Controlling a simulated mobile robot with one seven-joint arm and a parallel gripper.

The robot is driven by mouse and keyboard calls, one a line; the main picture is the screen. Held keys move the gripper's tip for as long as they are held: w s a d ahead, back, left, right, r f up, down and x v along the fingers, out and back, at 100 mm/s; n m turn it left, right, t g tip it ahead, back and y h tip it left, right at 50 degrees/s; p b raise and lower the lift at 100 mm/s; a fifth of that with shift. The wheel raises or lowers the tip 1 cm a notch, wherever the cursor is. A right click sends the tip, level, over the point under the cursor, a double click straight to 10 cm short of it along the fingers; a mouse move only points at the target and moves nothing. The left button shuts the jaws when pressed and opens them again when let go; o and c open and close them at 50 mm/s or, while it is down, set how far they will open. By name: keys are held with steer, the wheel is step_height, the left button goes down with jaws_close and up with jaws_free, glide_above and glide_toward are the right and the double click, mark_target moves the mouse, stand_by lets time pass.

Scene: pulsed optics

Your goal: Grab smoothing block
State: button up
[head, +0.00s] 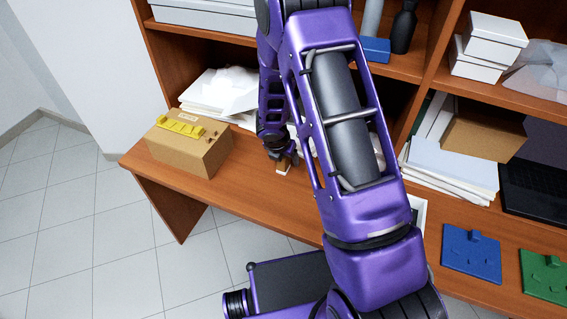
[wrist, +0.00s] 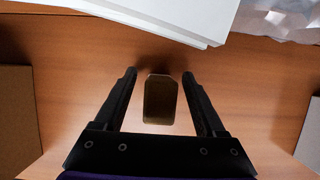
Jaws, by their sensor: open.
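The smoothing block appears to be the small brown block with chamfered corners (wrist: 160,100) on the wooden desk. In the wrist view it lies between the two black fingers of my gripper (wrist: 159,74), with a gap on each side. My gripper is open, pointing down at the desk, and no finger visibly touches the block. In the head view my gripper (head: 281,158) is low over the desk, and a small part of the block (head: 283,169) shows below it. My arm hides the desk behind and to the right.
A cardboard box (head: 188,150) with a yellow piece on top stands left of my gripper. White papers (head: 222,92) lie behind. Further right are a paper stack (head: 450,170), a blue plate (head: 471,254) and a green plate (head: 545,277). Shelves rise above the desk.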

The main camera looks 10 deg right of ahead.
steer(key=shift+c, duration=0.3)
jaws_close()
